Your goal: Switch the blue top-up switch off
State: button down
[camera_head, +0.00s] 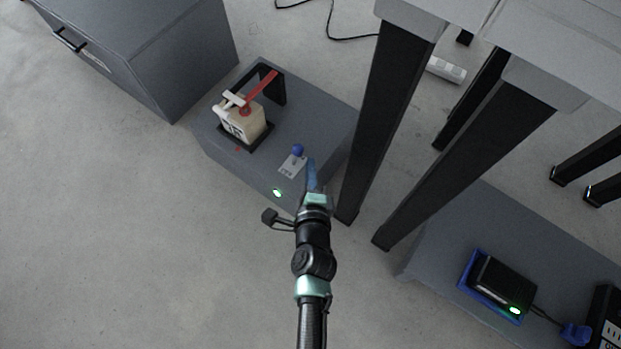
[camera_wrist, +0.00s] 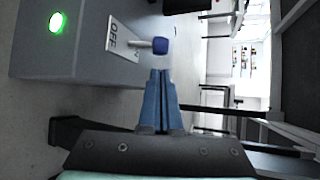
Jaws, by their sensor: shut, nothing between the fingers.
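The blue top-up switch (camera_head: 298,150) is a lever with a blue knob on a small light plate, on top of a low grey box (camera_head: 335,118). In the wrist view, the blue knob (camera_wrist: 160,46) sits at the end of a pale stem, and the plate (camera_wrist: 122,40) reads "OFF". My gripper (camera_head: 311,162) is shut and empty, its blue fingers just to the right of and below the knob. In the wrist view, the fingertips (camera_wrist: 160,72) point toward the knob with a small gap that I cannot measure exactly.
A lit green lamp (camera_head: 277,192) is on the box's near side. A cream container (camera_head: 243,122) with a red strap stands on the box. Dark table legs (camera_head: 385,110) rise close to the right of my gripper. Open floor (camera_head: 130,230) lies to the left.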

aim_at(298, 150)
jog(key=x, duration=0.4)
jog(key=shift+w+f+b, duration=0.15)
jog(key=shift+w+b, duration=0.2)
jog(key=shift+b, duration=0.05)
jog(key=shift+s+a+p, duration=0.1)
jog(key=shift+a+p, duration=0.05)
jog(key=shift+p, duration=0.15)
